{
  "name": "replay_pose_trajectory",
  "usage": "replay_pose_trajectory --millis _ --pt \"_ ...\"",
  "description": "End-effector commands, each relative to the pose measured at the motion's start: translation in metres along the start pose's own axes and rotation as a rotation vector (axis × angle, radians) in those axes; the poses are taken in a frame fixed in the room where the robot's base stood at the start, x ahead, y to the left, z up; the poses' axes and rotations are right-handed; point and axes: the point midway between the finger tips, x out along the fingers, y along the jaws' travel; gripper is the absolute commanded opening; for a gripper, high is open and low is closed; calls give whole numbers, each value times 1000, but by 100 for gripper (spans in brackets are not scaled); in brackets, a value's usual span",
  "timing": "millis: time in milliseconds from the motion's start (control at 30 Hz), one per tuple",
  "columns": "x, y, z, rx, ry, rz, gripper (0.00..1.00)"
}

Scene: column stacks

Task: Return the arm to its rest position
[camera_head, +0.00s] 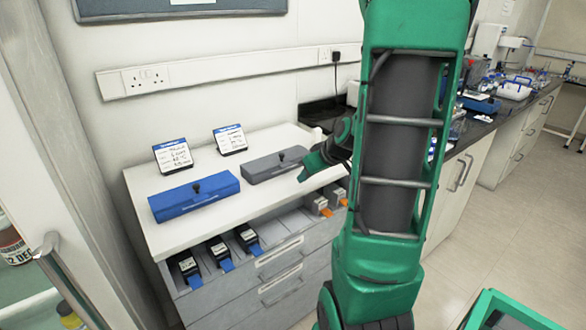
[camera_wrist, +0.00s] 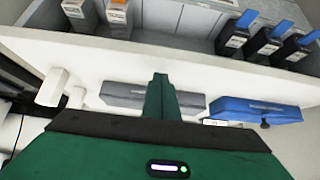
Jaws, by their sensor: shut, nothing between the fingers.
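My gripper (camera_head: 308,168) is green and stands in front of the grey box (camera_head: 275,163), above the front edge of the white cabinet top. In the wrist view my gripper's fingers (camera_wrist: 160,90) are together with nothing between them. Parts of my green arm fill the right middle of the head view and hide some of the room behind.
A blue box (camera_head: 193,197) and two label cards (camera_head: 174,155) stand on the white cabinet top (camera_head: 155,178). An open row below holds several black cartridges (camera_head: 219,250) and orange-tabbed ones (camera_head: 318,204).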

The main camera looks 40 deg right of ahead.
Motion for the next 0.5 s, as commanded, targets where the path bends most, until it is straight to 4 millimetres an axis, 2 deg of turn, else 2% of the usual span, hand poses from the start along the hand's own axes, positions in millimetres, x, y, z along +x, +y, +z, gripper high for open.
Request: replay_pose_trajectory --millis 200,500 --pt "-8 0 22 2 0 1 0" --pt "-9 -1 26 -2 0 -1 0"
